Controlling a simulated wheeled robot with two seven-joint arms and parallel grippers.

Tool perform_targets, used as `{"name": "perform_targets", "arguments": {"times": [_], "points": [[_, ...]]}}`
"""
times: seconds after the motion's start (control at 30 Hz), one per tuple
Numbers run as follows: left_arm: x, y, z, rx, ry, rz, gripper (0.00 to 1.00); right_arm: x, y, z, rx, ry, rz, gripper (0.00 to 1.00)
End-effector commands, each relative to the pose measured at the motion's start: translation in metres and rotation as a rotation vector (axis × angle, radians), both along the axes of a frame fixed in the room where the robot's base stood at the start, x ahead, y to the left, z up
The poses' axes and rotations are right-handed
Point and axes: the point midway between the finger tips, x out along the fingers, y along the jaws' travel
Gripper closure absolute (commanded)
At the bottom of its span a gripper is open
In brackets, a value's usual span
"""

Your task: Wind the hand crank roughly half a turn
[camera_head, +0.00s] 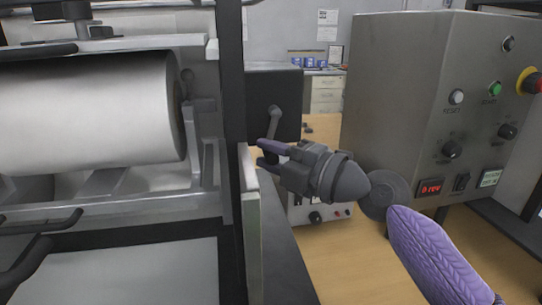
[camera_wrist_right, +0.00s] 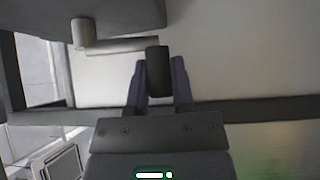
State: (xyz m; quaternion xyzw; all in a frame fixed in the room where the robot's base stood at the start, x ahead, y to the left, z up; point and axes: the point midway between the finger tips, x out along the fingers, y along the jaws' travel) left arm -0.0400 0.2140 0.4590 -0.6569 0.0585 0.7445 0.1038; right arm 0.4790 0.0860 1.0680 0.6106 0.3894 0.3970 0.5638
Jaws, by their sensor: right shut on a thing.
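The hand crank (camera_head: 273,123) is a grey lever on the side of a dark box (camera_head: 259,86), in the middle of the head view. Its arm runs down from a round hub. My right gripper (camera_head: 263,151) reaches in from the right at the crank's lower end. In the right wrist view, the dark cylindrical crank handle (camera_wrist_right: 158,72) sits between the two fingers, which are shut on it. The crank arm (camera_wrist_right: 122,46) runs left from the handle to a round hub (camera_wrist_right: 83,33). In the head view the fingers largely hide the handle. My left gripper is out of view.
A machine with a large pale roller (camera_head: 90,108) fills the left, edged by a dark upright post (camera_head: 231,75). A grey control cabinet (camera_head: 400,95) with buttons and a red display (camera_head: 430,187) stands right. A small instrument box (camera_head: 318,214) sits below my gripper on the wooden table (camera_head: 345,260).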

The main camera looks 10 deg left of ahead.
Motion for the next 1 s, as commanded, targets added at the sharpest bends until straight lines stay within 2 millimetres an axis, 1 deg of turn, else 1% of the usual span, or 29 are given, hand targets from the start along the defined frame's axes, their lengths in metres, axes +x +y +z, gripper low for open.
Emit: {"name": "perform_targets", "arguments": {"times": [0.03,0.07,0.1,0.2,0.3,0.4,0.57,0.6,0.67,0.7,0.73,0.77,1.0], "points": [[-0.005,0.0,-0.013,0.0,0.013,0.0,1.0,0.0,0.003,-0.008,0.032,0.014,0.002,1.0],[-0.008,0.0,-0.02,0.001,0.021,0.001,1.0,0.0,0.004,-0.009,0.054,0.024,0.002,1.0],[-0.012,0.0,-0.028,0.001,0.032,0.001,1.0,-0.001,0.006,-0.01,0.089,0.037,0.003,1.0],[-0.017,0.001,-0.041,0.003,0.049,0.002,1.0,-0.003,0.009,-0.006,0.166,0.069,0.002,1.0],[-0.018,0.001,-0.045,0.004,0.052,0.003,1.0,-0.004,0.011,0.0,0.21,0.087,0.002,1.0],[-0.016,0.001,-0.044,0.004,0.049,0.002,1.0,-0.005,0.011,0.004,0.218,0.092,0.001,1.0],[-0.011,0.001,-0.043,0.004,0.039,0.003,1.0,-0.005,0.011,0.004,0.216,0.091,0.002,1.0],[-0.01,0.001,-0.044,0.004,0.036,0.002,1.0,-0.005,0.011,0.004,0.216,0.091,0.002,0.67],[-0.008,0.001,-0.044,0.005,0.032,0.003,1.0,-0.005,0.011,0.005,0.216,0.091,0.002,0.54],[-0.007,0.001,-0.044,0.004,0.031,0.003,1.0,-0.005,0.011,0.005,0.216,0.091,0.002,0.45],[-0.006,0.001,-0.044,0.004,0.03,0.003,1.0,-0.005,0.011,0.005,0.216,0.089,0.001,0.39],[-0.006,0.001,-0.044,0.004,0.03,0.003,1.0,-0.005,0.011,0.005,0.216,0.089,0.001,0.36],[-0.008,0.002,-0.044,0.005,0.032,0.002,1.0,-0.005,0.01,0.004,0.216,0.089,0.0,0.36]]}}
